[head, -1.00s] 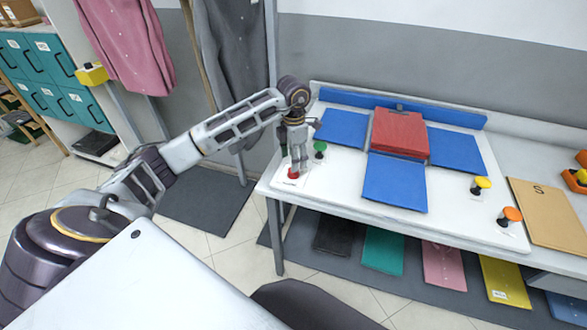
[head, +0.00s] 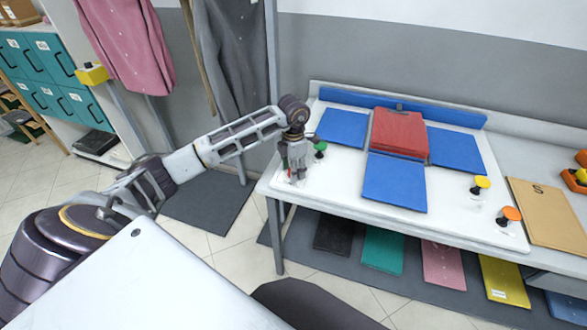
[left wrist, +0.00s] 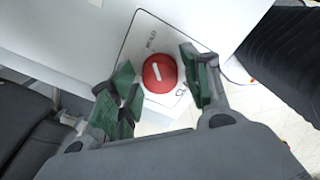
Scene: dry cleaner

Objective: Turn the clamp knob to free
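A round red knob (left wrist: 159,73) with a white line on top sits on a white label plate (left wrist: 143,35) in the left wrist view. The plate carries small text, one word looking like "HOLD"; another is partly covered by a finger. The white line runs nearly along the plate's length. My left gripper (left wrist: 159,88) is open, with its green-padded fingers on either side of the knob and a gap visible to each. In the head view my left gripper (head: 295,172) points down at the front left corner of the white table and mostly hides the red knob. My right gripper is out of view.
A green knob (head: 320,149) stands close behind my left gripper. A red folded cloth (head: 399,133) and blue panels (head: 395,182) lie on the white table (head: 340,187). Yellow (head: 481,183) and orange (head: 510,214) knobs are at the right. Garments hang behind my arm.

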